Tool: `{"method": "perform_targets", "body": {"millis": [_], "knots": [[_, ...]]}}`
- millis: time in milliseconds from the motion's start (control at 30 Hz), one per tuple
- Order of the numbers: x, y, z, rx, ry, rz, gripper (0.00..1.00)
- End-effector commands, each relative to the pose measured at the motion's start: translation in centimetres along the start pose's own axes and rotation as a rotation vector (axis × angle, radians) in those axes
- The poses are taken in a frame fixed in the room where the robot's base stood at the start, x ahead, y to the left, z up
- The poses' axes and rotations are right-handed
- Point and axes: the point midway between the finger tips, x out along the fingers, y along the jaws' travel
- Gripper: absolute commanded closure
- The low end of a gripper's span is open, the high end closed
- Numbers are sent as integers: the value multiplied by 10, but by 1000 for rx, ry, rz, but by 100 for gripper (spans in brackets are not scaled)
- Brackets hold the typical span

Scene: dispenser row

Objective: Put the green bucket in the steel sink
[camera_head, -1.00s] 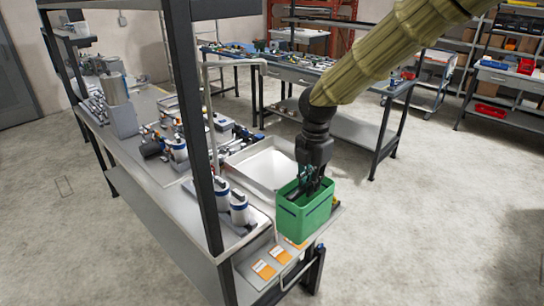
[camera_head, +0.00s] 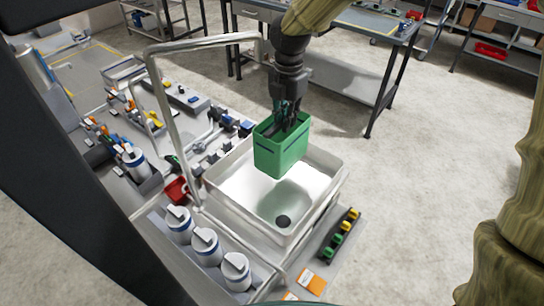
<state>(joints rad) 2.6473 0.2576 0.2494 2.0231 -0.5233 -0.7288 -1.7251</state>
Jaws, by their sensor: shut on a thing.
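The green bucket (camera_head: 281,150) is an open-topped box hanging upright from my gripper (camera_head: 286,115). My gripper points down and is shut on the bucket; its fingertips are partly hidden at the bucket's rim. The steel sink (camera_head: 325,163) is a pale square basin with a dark drain hole at its bottom. In this view the bucket overlaps the far part of the basin, with its base appearing above the basin floor. How high it is above the sink cannot be told exactly.
A tall bent tap pipe (camera_head: 165,110) rises at the sink's left. White-and-blue canisters (camera_head: 205,245) stand at its near left. Green and yellow valves (camera_head: 343,232) line its right side. A dark rack post (camera_head: 75,170) blocks the left. A workbench (camera_head: 375,45) stands behind; open floor lies right.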

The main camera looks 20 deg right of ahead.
Motion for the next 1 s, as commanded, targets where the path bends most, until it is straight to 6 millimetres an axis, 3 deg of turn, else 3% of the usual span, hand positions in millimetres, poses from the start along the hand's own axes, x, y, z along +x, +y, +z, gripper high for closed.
{"method": "perform_targets", "body": {"millis": [233,700,1000], "knots": [[30,-11,-7,0,-5,3,100],[83,8,7,-1,7,-13,100],[100,7,6,-1,6,-10,100]]}}
